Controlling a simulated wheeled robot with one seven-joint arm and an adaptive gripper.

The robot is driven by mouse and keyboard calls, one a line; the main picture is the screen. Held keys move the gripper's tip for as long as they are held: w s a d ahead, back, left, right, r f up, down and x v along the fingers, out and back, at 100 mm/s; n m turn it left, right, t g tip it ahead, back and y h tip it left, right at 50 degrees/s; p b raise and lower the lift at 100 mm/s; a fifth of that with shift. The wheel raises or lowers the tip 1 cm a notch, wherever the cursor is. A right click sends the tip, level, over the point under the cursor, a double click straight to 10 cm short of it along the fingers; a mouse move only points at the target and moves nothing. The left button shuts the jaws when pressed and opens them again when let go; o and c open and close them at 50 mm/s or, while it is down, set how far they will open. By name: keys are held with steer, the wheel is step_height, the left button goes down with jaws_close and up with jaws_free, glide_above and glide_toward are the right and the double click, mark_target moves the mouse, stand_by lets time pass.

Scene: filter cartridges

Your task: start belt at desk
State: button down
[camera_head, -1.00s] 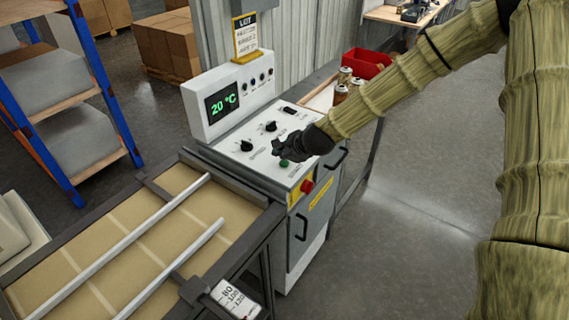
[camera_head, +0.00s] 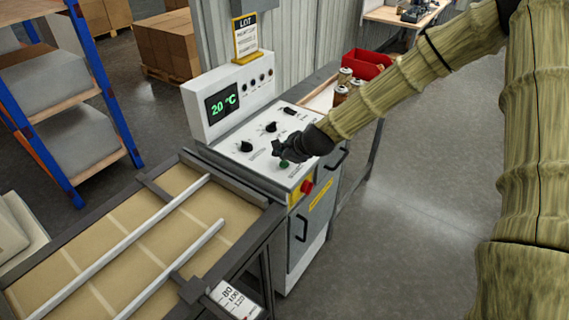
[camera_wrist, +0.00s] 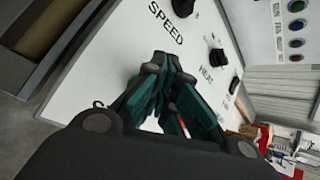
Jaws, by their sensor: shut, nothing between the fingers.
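The control desk (camera_head: 228,165) has a white sloped panel with black knobs and a screen (camera_head: 221,104) reading 20 °C. A green button (camera_head: 284,163) is on the panel near its front edge, close below my gripper (camera_head: 279,150). In the wrist view my gripper (camera_wrist: 165,95) is shut, with its fingers over the white panel. The SPEED knob (camera_wrist: 183,7) and HEAT knob (camera_wrist: 218,58) show beyond the fingers. The green button is not clear in the wrist view, and I cannot tell whether my fingertips touch it. The belt (camera_head: 115,232) lies left of the desk, with two pale rails above it.
A red stop button (camera_head: 307,186) is on the desk's front edge. A blue-framed shelf (camera_head: 85,90) is at left. The floor at right is clear.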

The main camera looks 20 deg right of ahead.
mark_target(282, 164)
steer(key=shift+f, duration=0.2)
steer(key=shift+f+b, duration=0.2)
steer(key=shift+b, duration=0.15)
steer(key=shift+f+b, duration=0.35)
steer(key=shift+f, duration=0.1)
stand_by(0.8)
steer(key=shift+r, duration=0.2)
steer(key=shift+r+p, duration=0.6)
steer(key=shift+r, duration=0.05)
steer(key=shift+r+p, duration=1.7)
steer(key=shift+r, duration=0.85)
steer(key=shift+f, duration=0.1)
